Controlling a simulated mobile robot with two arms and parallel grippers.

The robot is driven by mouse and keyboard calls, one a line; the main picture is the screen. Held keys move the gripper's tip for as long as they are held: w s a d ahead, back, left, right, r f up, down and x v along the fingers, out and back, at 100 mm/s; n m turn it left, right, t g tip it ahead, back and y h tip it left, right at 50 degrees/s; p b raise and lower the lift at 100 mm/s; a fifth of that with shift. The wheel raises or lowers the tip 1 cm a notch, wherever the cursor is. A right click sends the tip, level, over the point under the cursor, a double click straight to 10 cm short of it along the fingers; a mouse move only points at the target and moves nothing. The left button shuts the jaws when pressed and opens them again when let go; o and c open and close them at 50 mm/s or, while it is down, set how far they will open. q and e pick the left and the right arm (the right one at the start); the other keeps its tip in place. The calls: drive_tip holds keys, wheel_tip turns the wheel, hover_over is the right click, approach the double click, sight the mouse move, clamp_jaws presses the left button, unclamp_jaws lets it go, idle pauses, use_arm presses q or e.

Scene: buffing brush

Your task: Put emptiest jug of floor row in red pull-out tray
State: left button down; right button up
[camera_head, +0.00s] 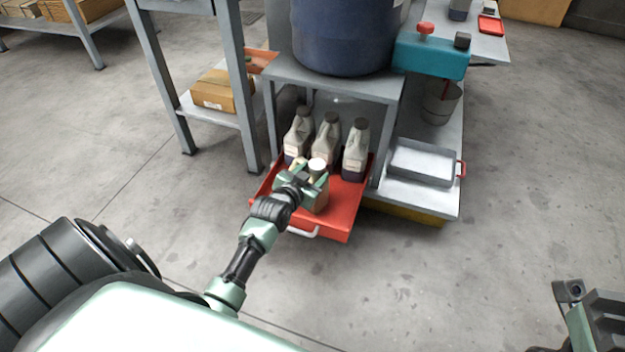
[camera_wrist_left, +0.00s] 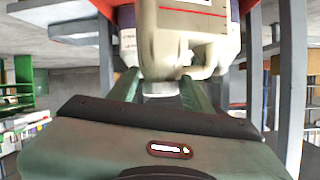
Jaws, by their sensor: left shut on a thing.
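My left gripper (camera_head: 306,176) is over the front of the red pull-out tray (camera_head: 341,215), shut on a jug (camera_head: 318,196) with a pale cap. The held jug also shows in the left wrist view (camera_wrist_left: 185,45), appearing upside down there with its cap between the fingers (camera_wrist_left: 158,92). It is in or just above the tray; I cannot tell if its base touches. Behind it in the tray stand three pale jugs with dark caps: left (camera_head: 299,135), middle (camera_head: 326,140) and right (camera_head: 356,148). Dark liquid shows low in the right one. My right gripper (camera_head: 570,291) is partly in view at the lower right.
A blue drum (camera_head: 345,35) stands on the grey stand (camera_head: 335,85) above the tray. To the right are a grey metal tray (camera_head: 421,163) and a teal machine (camera_head: 431,58). A shelf with a cardboard box (camera_head: 222,90) stands left. The floor in front is clear.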

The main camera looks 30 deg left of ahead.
use_arm(q)
drive_tip(key=shift+f, duration=0.3)
drive_tip(key=shift+r, duration=0.1)
drive_tip(key=c, duration=0.6)
unclamp_jaws()
